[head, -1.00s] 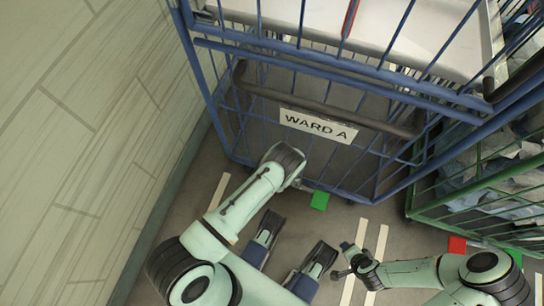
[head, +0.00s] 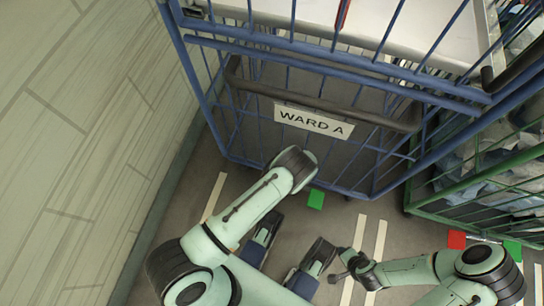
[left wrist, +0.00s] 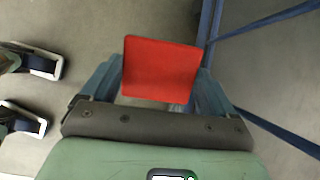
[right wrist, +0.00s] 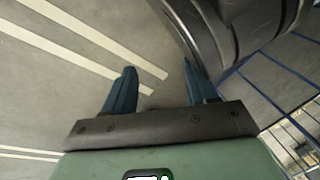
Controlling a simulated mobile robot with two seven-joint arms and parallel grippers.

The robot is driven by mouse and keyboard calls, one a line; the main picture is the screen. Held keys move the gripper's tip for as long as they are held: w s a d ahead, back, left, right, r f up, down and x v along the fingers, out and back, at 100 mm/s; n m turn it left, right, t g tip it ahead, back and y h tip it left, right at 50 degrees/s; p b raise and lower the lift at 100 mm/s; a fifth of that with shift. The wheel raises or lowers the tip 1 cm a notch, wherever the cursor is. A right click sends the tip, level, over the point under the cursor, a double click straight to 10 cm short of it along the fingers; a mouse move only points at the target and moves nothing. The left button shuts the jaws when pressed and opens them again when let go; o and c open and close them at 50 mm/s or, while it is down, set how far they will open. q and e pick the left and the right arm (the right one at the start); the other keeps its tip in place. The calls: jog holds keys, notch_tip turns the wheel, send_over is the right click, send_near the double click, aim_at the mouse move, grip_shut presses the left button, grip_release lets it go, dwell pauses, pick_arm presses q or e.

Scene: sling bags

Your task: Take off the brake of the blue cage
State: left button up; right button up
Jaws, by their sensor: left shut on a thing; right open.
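The blue cage (head: 372,62) stands ahead with a "WARD A" sign (head: 313,120) on its front. A green pedal (head: 315,199) shows at its bottom edge. A red pedal (left wrist: 162,68) sits between the fingers of my left gripper (left wrist: 164,88), which is shut on it, in the left wrist view. In the head view my left wrist hides that gripper and the red pedal. My right gripper (head: 339,265) is open and empty above the floor, apart from the cage; its spread fingers also show in the right wrist view (right wrist: 160,90).
A wall (head: 75,130) runs along the left side, close to the blue cage. A green cage (head: 480,190) with bagged contents stands at the right, with its own red pedal (head: 456,239) and green pedal (head: 513,249). Pale floor stripes (head: 381,240) lie between.

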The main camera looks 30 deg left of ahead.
pick_arm(q)
jog(key=o, duration=1.3)
jog(key=shift+w+d, duration=0.1)
jog(key=shift+d, duration=0.3)
jog(key=shift+c, duration=0.2)
jog(key=shift+a, duration=0.1)
jog(key=p+v, duration=0.3)
jog(key=v, duration=1)
jog(key=shift+r, duration=0.2)
pick_arm(e)
jog(key=shift+t, duration=0.4)
jog(key=r, duration=0.1)
jog(key=w+a+r, duration=0.1)
jog(key=r, duration=0.2)
jog(key=shift+w+a+r, duration=0.2)
jog(key=shift+a+r, duration=0.05)
